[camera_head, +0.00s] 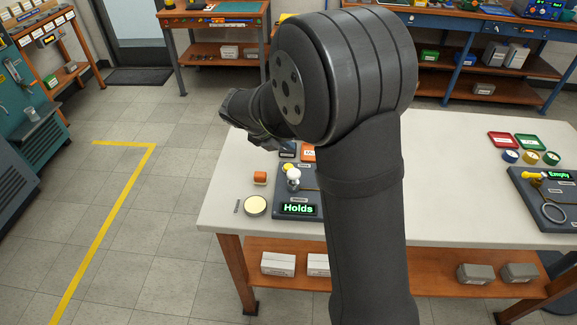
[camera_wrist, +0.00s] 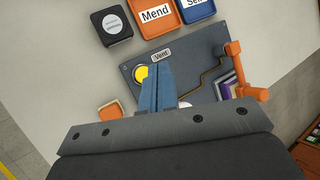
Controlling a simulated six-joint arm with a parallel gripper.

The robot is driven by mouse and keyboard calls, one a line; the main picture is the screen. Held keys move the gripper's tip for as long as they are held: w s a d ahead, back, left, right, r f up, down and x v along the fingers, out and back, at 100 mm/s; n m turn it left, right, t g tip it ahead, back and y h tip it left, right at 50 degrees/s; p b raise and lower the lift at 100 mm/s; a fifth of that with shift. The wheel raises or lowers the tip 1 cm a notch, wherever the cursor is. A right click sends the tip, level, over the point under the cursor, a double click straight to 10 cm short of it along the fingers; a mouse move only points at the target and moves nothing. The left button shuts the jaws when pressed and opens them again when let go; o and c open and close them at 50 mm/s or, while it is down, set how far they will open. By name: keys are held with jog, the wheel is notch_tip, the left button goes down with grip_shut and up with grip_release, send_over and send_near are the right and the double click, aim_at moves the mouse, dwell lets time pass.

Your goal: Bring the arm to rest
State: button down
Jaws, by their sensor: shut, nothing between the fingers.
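My gripper (camera_wrist: 157,72) is shut and empty in the wrist view. Its blue fingers lie together over the grey panel (camera_wrist: 205,65), close to a yellow round button (camera_wrist: 140,74) and below the "Vent" label. I cannot tell the height of the fingertips above the panel. In the head view my dark arm rises through the middle and bends to the left over the white table (camera_head: 460,180). The fingers cannot be made out there. The left panel's display (camera_head: 298,209) reads "Holds" in green. My arm hides part of that panel.
Orange "Mend" (camera_wrist: 155,14) and blue (camera_wrist: 197,8) trays lie beyond the panel, beside a black box (camera_wrist: 111,26). An orange pipe-like part (camera_wrist: 240,75) stands at the right. A second panel (camera_head: 535,215) reads "Empty".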

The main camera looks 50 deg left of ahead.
dwell(0.3)
jog(key=shift+f, duration=0.65)
notch_tip(320, 180, up, 5)
jog(key=shift+r, duration=0.1)
